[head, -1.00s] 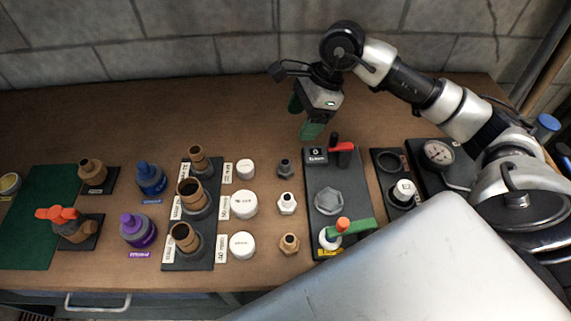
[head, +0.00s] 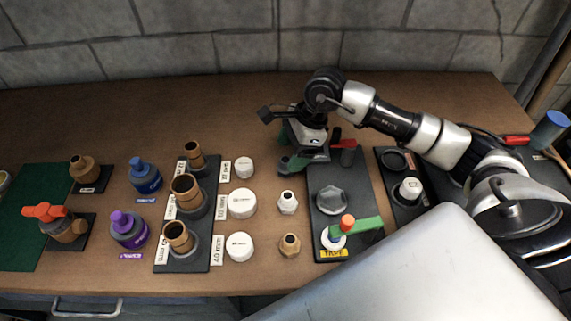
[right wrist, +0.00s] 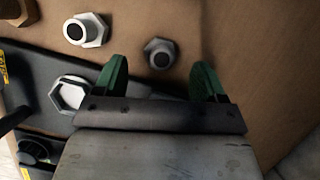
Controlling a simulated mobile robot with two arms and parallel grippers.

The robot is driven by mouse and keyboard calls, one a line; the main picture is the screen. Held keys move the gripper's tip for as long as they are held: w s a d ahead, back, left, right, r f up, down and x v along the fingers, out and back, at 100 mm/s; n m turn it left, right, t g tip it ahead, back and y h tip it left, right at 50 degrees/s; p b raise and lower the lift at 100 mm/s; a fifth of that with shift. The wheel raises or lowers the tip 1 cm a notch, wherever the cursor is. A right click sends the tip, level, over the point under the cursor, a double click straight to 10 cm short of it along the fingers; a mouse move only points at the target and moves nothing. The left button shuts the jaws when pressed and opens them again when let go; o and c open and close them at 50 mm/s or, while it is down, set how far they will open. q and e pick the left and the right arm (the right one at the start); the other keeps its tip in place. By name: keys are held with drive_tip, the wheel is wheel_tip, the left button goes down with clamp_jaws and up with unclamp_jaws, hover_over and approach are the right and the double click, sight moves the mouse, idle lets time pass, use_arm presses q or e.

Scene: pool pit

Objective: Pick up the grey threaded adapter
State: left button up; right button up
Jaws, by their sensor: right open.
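The grey threaded adapter (right wrist: 160,53) stands on the wooden bench, a dark hexagonal fitting with a round threaded top. In the right wrist view it lies just beyond the fingertips, roughly midway between them and apart from both. In the head view my right gripper covers its spot, and I cannot make it out clearly there. My right gripper (head: 294,162) is open and empty, its green fingers low over the bench; it also shows in the right wrist view (right wrist: 159,78). My left gripper is not in view.
A white threaded adapter (head: 288,202) and a brown one (head: 289,245) stand in the same column. White caps (head: 242,204) are to the left. A black board (head: 327,178) with a large hex nut (head: 332,199) and a red-handled valve (head: 345,148) is close on the right.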

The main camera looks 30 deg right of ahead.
sight(288, 159)
drive_tip(key=p+x, duration=0.1)
drive_tip(key=x, duration=0.3)
drive_tip(key=shift+d+f, duration=0.1)
drive_tip(key=shift+f, duration=0.2)
drive_tip(key=shift+c, duration=0.2)
drive_tip(key=c, duration=0.9)
